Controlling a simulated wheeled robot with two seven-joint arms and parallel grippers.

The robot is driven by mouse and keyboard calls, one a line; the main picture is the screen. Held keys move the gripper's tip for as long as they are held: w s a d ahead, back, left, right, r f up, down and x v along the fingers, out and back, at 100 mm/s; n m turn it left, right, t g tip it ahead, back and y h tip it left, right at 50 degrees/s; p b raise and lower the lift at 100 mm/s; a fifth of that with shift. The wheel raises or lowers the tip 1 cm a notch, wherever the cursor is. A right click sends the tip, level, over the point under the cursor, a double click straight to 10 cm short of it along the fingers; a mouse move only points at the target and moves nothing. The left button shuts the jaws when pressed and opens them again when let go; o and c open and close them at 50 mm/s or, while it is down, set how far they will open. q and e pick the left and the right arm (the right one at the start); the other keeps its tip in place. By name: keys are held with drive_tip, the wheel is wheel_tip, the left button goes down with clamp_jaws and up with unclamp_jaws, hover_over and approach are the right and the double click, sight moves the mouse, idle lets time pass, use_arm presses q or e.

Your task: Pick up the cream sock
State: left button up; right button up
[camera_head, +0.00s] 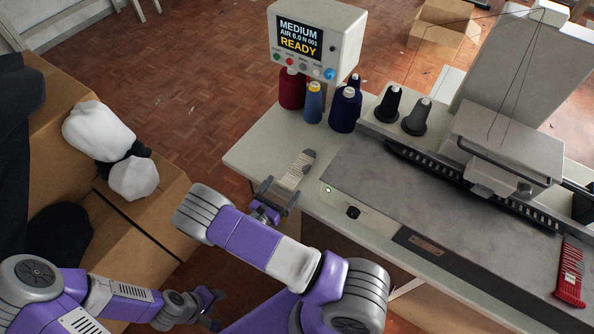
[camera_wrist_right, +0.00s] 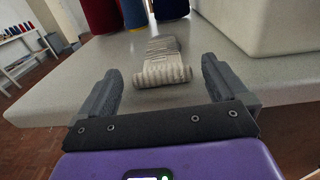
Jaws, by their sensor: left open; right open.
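The cream sock (camera_head: 294,177) lies on the pale table near its front left edge, with a grey patch at its far end. In the right wrist view the sock (camera_wrist_right: 160,62) shows a rolled near end and lies ahead of me. My right gripper (camera_head: 272,198) is open at the table edge; in the wrist view its fingers (camera_wrist_right: 163,80) stand apart on either side of the sock's near end, not visibly touching it. My left gripper (camera_head: 212,306) is open and empty, low at the bottom, away from the table.
Thread cones, red (camera_head: 292,90), light blue (camera_head: 312,104) and navy (camera_head: 345,111), stand behind the sock under a display box (camera_head: 316,40). The machine bed (camera_head: 375,185) is right of it. Cardboard boxes (camera_head: 125,235) with white and dark bundles stand left.

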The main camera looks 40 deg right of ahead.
sight(299, 168)
drive_tip(key=shift+x, duration=1.95)
drive_tip(key=c, duration=1)
drive_tip(key=shift+o, duration=0.2)
